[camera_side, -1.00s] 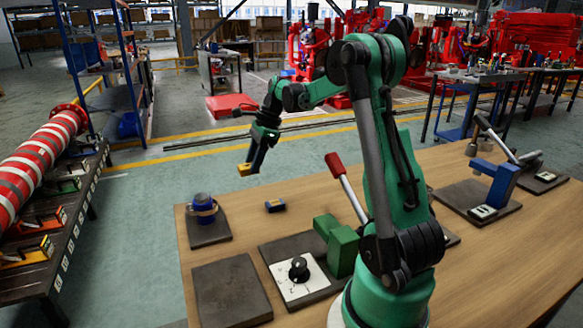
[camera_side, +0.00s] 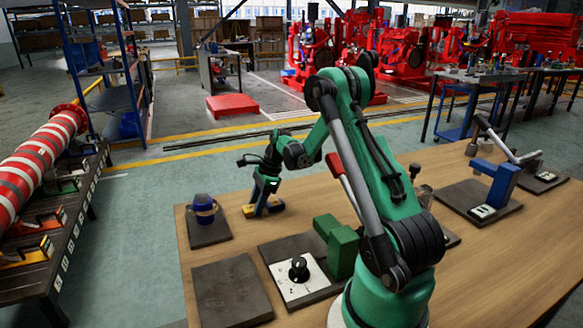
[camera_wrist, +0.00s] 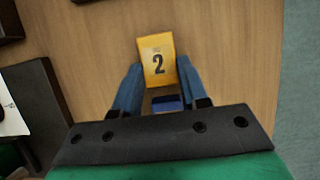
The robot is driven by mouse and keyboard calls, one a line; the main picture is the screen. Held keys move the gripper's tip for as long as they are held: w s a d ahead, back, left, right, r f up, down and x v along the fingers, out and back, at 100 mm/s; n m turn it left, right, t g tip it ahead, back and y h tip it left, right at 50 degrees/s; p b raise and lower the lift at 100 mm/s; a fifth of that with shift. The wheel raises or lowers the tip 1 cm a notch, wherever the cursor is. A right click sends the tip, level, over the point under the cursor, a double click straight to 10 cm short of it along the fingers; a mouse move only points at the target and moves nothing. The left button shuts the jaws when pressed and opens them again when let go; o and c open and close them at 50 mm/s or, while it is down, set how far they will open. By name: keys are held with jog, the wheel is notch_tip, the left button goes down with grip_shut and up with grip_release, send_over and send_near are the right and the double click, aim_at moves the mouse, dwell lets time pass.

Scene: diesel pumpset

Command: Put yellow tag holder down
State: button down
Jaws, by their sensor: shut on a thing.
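The yellow tag holder (camera_wrist: 157,60), marked with a black 2, is between the blue fingers of my gripper (camera_wrist: 157,85) in the wrist view. In the side view my gripper (camera_side: 260,207) is low over the wooden table, pointing down, shut on the tag holder (camera_side: 248,210). The holder is at or just above the table top; I cannot tell whether it touches. A small dark blue object with a yellow part (camera_side: 277,205) lies right beside my gripper, partly hidden by it. A blue piece (camera_wrist: 167,103) also shows between the fingers.
A blue cup-like part (camera_side: 203,205) stands on a dark pad left of my gripper. A green block (camera_side: 340,248) and a dial plate (camera_side: 298,280) are nearer the camera. A red-handled lever (camera_side: 336,165) stands to the right. The table edge is close behind.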

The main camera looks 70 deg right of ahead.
jog(key=shift+c, duration=2.3)
grip_release()
jog(key=shift+f, duration=0.1)
jog(key=v, duration=1.2)
jog(key=s+a+r+n+t+h, duration=0.1)
jog(key=a+r+n+t+h, duration=0.1)
jog(key=a+n, duration=2.4)
jog(key=shift+s+r+n+t+h, duration=0.15)
jog(key=shift+s+n+t+h, duration=0.35)
jog(key=shift+t, duration=0.5)
jog(key=shift+w+a, duration=0.1)
